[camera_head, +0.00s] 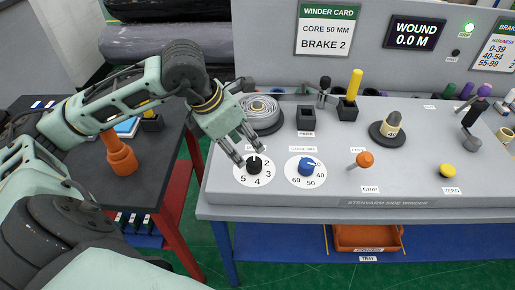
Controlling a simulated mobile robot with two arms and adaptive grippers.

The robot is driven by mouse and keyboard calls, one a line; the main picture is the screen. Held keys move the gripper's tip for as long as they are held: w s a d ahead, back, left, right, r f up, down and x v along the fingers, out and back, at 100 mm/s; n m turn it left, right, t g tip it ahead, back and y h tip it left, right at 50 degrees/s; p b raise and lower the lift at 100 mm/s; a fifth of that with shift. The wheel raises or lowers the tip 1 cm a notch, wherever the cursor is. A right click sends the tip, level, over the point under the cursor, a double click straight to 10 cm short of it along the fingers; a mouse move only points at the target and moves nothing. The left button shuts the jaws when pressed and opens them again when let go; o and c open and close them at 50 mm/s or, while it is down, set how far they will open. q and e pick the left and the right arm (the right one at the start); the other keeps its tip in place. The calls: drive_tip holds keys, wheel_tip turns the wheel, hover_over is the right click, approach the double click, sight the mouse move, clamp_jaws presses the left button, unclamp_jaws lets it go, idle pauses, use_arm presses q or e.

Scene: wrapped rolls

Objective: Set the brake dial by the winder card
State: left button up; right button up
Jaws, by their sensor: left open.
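The winder card (327,30) on the back panel reads core 50 mm, brake 2. Part of that disc's upper edge is hidden by my left gripper (248,155). The gripper is open, pointing down, with its fingertips just above and beside the black knob. I cannot tell whether they touch it or exactly where the knob points. My right gripper is not in view.
A blue dial (306,167) marked 40, 50, 60 is close on the right. An orange-topped lever (363,160) and yellow button (446,171) stand further right. A grey coiled roll (260,112) lies behind the gripper. The display (414,33) reads wound 0.0 m.

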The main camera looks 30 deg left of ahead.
sight(251, 160)
use_arm(q)
drive_tip(key=shift+s+d+f, duration=0.1)
drive_tip(key=shift+d+f, duration=0.05)
drive_tip(key=shift+f, duration=0.45)
drive_tip(key=shift+d+f, duration=0.15)
drive_tip(key=shift+f, duration=0.45)
drive_tip(key=x, duration=0.2)
drive_tip(key=shift+w+f+p, duration=0.3)
drive_tip(key=shift+p, duration=0.1)
drive_tip(key=shift+x, duration=0.8)
drive_tip(key=c, duration=0.8)
drive_tip(key=shift+w, duration=0.1)
drive_tip(key=shift+c, duration=1.1)
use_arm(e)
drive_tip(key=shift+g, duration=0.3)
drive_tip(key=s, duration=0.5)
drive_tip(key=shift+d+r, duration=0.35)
